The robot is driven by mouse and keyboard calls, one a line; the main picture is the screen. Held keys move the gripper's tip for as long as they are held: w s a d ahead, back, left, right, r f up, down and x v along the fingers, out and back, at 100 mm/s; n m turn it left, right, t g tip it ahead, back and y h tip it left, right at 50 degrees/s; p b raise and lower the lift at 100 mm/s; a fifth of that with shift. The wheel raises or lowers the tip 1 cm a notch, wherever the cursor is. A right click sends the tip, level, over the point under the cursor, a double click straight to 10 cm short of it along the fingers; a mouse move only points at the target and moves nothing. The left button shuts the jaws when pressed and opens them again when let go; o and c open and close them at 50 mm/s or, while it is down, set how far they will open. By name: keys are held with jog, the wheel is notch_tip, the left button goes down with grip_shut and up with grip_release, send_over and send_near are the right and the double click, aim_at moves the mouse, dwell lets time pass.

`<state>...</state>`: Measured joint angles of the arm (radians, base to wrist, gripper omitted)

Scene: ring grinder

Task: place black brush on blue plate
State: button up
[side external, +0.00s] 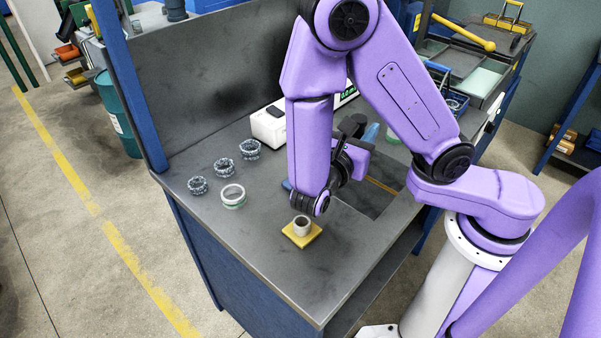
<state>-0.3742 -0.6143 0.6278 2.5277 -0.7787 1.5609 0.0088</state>
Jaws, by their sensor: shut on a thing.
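My gripper (343,160) is partly hidden behind my wrist, over the back right of the bench near a dark recess. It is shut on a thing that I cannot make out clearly. A dark shape (352,125) shows at its upper end; I cannot tell whether this is the black brush or part of the gripper. No blue plate can be clearly made out. A small blue patch (286,185) shows on the bench just left of my wrist, mostly hidden. A light blue thing (371,132) shows behind the gripper, partly covered by my arm.
On the grey bench (250,265) are several dark toothed rings (223,167), a pale ring with a green edge (233,196), and a grey ring on a yellow block (302,231). A white box (267,126) stands behind. The front left is clear.

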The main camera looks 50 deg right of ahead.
jog(key=shift+w+a+f, duration=0.25)
jog(key=shift+w+f, duration=1.85)
jog(key=shift+w, duration=0.1)
jog(key=shift+w+a+f, duration=0.25)
jog(key=shift+w+f, duration=1.9)
jog(key=shift+w, duration=0.05)
jog(key=shift+w+a+f, duration=0.25)
jog(key=shift+w+f, duration=1.85)
jog(key=shift+w, duration=0.1)
jog(key=shift+f, duration=0.15)
jog(key=o, duration=1.1)
jog(key=shift+c, duration=0.2)
